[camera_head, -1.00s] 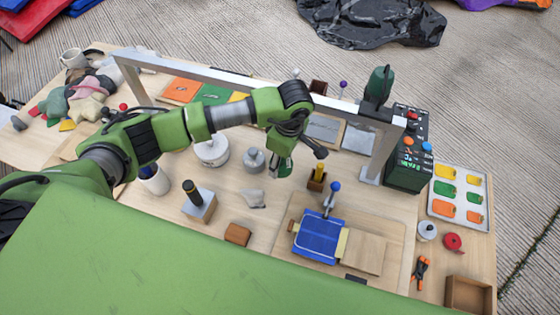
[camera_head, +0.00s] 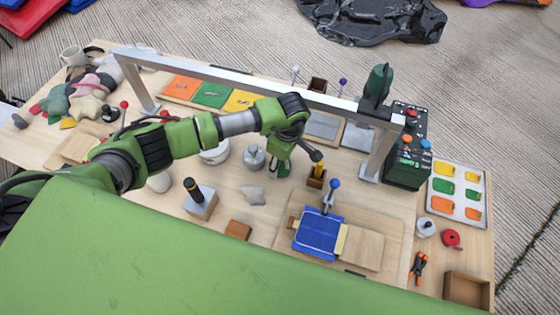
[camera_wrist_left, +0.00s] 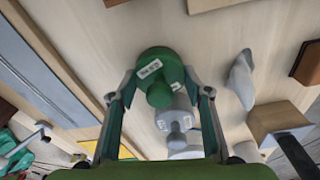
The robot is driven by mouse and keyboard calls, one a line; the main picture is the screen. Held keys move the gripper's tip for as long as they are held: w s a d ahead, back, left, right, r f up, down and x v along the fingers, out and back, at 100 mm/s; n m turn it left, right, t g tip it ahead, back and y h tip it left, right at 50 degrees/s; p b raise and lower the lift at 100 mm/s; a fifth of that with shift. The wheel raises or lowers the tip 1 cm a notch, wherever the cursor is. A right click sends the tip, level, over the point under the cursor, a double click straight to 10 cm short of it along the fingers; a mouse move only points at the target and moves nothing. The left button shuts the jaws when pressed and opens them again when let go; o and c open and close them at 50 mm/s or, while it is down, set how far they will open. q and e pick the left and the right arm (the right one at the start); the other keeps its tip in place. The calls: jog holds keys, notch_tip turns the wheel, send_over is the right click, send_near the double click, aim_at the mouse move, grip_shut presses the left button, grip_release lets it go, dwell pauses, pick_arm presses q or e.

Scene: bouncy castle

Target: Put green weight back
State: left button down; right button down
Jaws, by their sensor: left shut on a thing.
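The green weight (camera_wrist_left: 160,66) is a round green piece with a knob and white labels. In the left wrist view it sits between the fingertips of my left gripper (camera_wrist_left: 160,84), which is shut on it. In the head view the left gripper (camera_head: 281,168) hangs low over the table, just right of a grey weight (camera_head: 254,159); the green weight is mostly hidden there by the fingers. A larger white weight (camera_head: 214,156) stands left of the grey one, partly behind my arm. I cannot tell whether the green weight touches the table. My right gripper is not in view.
A metal frame (camera_head: 230,77) spans the table behind the gripper. A yellow-topped holder (camera_head: 317,175) stands close on the right, with a blue press (camera_head: 320,232) in front. A black-handled block (camera_head: 200,200) and a grey piece (camera_head: 253,195) lie nearer.

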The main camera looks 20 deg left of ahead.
pick_arm(q)
jog(key=c, duration=1.2)
grip_release()
jog(key=shift+o, duration=0.5)
jog(key=shift+r, duration=0.1)
notch_tip(320, 180, up, 12)
jog(key=d+b, duration=0.1)
jog(key=shift+s+d+b, duration=0.2)
jog(key=shift+s+b, duration=0.05)
jog(key=shift+b, duration=0.1)
